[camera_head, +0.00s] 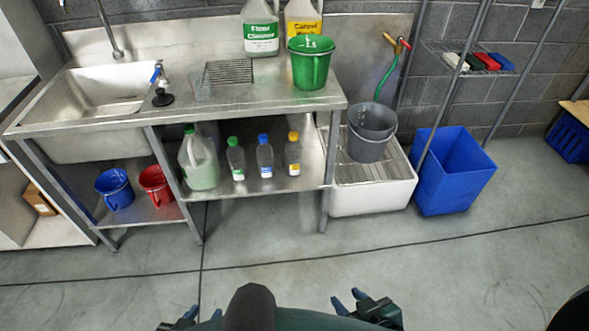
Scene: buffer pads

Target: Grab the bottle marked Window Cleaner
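No label in view reads clearly as Window Cleaner. Three small clear bottles stand upright in a row on the lower shelf (255,187): a green-capped bottle (236,160), a blue-capped bottle (265,160) and a yellow-capped bottle (293,156). Their labels are too small to read. A large jug with a green cap (198,163) stands left of them. My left gripper (203,312) is at the bottom edge, partly cut off, its fingers apart. My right gripper (347,298) is at the bottom, open and empty. Both are well away from the bottles.
The steel counter (230,112) overhangs the shelf, with table legs in front. On it stand a Floor Cleaner jug (260,30), a Carpet jug (302,20) and a green bucket (310,65). A blue bin (453,175) stands right. The floor before the shelf is clear.

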